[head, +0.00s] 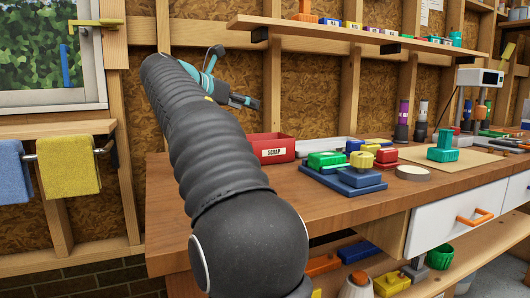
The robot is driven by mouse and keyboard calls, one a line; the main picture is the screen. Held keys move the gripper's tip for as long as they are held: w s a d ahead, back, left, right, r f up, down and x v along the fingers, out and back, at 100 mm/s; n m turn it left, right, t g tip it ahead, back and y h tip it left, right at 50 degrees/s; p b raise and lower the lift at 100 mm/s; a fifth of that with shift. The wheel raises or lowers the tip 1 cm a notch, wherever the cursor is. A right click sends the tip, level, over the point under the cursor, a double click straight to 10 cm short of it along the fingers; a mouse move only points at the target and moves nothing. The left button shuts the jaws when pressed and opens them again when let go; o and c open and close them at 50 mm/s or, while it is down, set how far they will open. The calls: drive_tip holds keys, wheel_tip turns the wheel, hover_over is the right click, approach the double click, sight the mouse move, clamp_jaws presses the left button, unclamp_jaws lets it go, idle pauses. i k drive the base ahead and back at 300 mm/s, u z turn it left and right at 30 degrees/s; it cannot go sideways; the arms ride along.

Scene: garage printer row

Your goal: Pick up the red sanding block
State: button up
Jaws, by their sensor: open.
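A small red block (386,155) lies on the wooden workbench (285,212), at the back right of a group of coloured blocks; it may be the red sanding block, but it is too small to be sure. Near it are a green block (327,159), a yellow piece (362,159) and blue pieces. My gripper (256,103) is open, raised above and behind the bench at the left, well apart from the red block. My dark arm crosses the left half of the view and hides part of the bench.
A red bin labelled SCRAP (258,153) stands behind the blocks. A blue stepped base (346,186) is at their front. A shelf (330,33) hangs above. The front left bench is clear.

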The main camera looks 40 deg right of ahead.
sight(386, 159)
drive_tip(key=k, duration=1)
